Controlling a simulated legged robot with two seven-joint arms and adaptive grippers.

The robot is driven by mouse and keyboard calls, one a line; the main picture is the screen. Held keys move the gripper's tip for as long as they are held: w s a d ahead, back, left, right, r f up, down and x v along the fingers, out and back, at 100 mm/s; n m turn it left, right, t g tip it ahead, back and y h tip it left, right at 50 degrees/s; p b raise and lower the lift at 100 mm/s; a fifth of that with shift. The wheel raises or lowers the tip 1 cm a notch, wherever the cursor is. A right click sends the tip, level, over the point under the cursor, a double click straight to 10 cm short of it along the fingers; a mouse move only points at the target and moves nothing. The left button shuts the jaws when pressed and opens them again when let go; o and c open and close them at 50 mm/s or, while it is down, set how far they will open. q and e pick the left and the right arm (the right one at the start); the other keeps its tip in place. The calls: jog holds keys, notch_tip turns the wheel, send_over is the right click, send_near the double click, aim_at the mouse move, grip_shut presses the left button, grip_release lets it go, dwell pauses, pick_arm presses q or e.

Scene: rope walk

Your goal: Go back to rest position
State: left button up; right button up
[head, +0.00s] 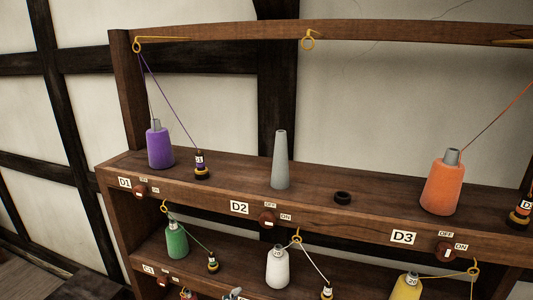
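Neither of my grippers is clearly visible in the head view. A wooden rack (113,90) fills most of the view. On its upper shelf stand a purple thread cone (159,147) at D1 and an orange thread cone (441,185) at D3. At D2 a bare grey cone holder (281,162) stands upright without thread. A small bobbin (201,166) stands right of the purple cone, joined to it by purple thread through a yellow hook. Another bobbin (522,210) shows at the right edge.
A black ring (342,197) sits on the shelf right of the grey holder. Red knobs with OFF and ON labels line the shelf front, including the D2 knob (267,219). Green (176,240), white (277,268) and yellow (406,287) cones stand on the lower shelf.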

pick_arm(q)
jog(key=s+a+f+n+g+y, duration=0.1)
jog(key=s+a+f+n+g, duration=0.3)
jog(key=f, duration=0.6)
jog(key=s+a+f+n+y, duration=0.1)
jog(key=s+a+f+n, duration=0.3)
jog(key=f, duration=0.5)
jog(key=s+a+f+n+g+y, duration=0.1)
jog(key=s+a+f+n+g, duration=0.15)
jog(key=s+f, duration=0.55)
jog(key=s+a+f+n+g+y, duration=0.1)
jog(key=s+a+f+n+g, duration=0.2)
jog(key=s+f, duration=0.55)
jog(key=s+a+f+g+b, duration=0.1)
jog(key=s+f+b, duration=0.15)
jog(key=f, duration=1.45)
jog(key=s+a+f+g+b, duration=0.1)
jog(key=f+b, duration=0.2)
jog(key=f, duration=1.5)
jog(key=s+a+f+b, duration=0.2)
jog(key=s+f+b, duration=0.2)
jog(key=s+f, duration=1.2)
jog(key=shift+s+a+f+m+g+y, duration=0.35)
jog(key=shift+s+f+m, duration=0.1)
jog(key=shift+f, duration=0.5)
